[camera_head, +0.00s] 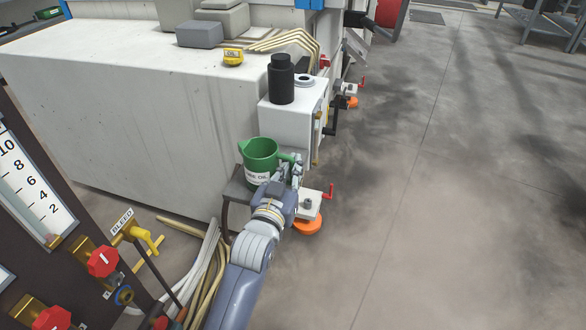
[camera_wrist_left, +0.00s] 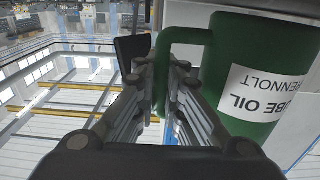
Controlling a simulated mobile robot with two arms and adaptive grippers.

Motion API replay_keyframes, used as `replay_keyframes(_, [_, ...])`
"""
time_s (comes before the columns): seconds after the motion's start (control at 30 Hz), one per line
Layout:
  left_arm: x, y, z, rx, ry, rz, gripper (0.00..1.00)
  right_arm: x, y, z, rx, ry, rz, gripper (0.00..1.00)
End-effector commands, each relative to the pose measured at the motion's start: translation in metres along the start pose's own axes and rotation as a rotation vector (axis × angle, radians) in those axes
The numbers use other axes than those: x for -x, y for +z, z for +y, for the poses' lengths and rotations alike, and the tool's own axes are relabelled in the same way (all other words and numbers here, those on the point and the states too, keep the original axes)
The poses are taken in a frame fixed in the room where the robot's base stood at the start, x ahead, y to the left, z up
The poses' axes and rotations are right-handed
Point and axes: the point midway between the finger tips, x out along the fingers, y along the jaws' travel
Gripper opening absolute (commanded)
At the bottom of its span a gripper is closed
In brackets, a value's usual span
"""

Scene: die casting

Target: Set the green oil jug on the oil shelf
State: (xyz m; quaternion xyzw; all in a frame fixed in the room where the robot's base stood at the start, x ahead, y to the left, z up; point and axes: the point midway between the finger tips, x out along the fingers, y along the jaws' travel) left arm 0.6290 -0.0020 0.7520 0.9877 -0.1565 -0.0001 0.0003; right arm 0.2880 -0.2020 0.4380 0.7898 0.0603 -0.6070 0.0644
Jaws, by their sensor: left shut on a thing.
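The green oil jug (camera_head: 260,155) is upright with its open top showing, and a white label is on its front. My left gripper (camera_head: 291,172) is shut on its handle, to the right of the body. The jug also shows in the left wrist view (camera_wrist_left: 232,50), where the fingers (camera_wrist_left: 163,75) lie on both sides of the handle. A small dark shelf (camera_head: 237,189) on legs stands just below and left of the jug, against the machine. I cannot tell whether the jug's base touches it. My right gripper is not in view.
A white box (camera_head: 290,122) with a black cylinder (camera_head: 281,80) is behind the jug. An orange foot (camera_head: 308,226) and red handle (camera_head: 329,191) are low to the right. Hoses (camera_head: 205,262) and a valve panel (camera_head: 85,245) are left. The floor right is clear.

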Motion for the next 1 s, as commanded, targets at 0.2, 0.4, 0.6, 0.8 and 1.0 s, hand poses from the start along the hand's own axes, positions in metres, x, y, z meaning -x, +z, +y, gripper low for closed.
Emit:
replay_keyframes(0.2, [0.0002, 0.0006, -0.0001, -0.001, 0.0, 0.004, 0.0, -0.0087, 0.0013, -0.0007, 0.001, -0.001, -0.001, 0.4])
replay_keyframes(0.4, [0.0002, 0.0011, 0.0, -0.001, 0.0, 0.004, 0.0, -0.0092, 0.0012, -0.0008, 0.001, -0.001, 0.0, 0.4])
replay_keyframes(0.6, [0.0003, 0.0053, 0.0, 0.0, 0.0, 0.0, 0.16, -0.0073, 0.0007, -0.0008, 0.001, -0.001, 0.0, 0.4])
replay_keyframes(0.8, [0.0003, 0.0051, 0.0, 0.0, 0.0, 0.0, 0.3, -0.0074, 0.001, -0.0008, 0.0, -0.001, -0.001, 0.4])
replay_keyframes(1.0, [0.0003, 0.005, 0.0, 0.0, 0.0, 0.0, 0.3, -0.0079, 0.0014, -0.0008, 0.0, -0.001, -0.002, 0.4])
